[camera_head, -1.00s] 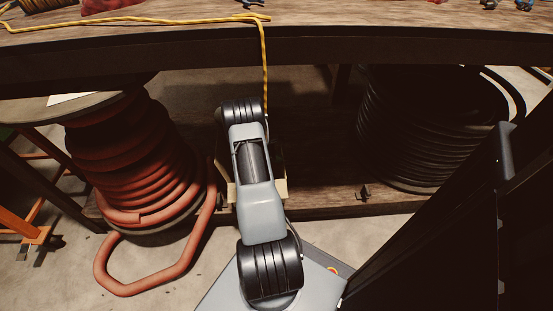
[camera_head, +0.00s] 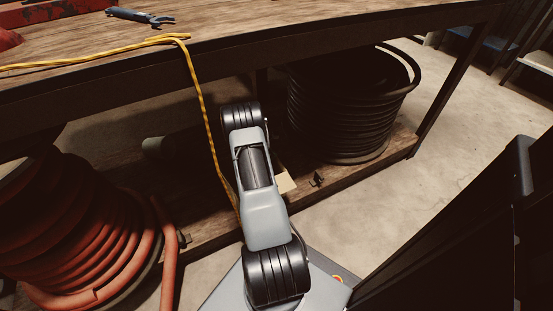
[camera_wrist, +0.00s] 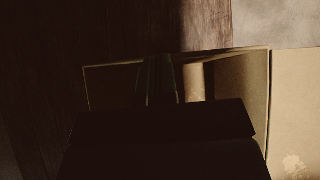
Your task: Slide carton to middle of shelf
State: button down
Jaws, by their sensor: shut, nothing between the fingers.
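The carton is mostly hidden behind my arm in the head view; a small cream piece of it (camera_head: 286,182) shows just right of the arm, on the wooden lower shelf (camera_head: 210,229). In the wrist view the carton (camera_wrist: 295,100) is an open tan box with thin raised walls and a pale flap on the right, partly in deep shadow. My gripper (camera_wrist: 160,80) shows there as dark shut fingers over the box opening, with nothing between them. Whether they touch a wall I cannot tell. The gripper is hidden in the head view.
A red hose reel (camera_head: 75,235) stands left of my arm, and a black hose coil (camera_head: 340,115) stands on the shelf to the right. A yellow cable (camera_head: 203,105) hangs from the bench top (camera_head: 85,45) close to my arm. A dark panel (camera_head: 450,235) is at right.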

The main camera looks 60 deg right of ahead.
jog(key=shift+s+d, duration=0.1)
jog(key=shift+d, duration=0.15)
jog(key=w+a+f+p+v, duration=0.1)
jog(key=p+v, duration=0.3)
jog(key=v, duration=0.9)
jog(key=shift+a+f, duration=0.35)
jog(key=shift+f, duration=0.25)
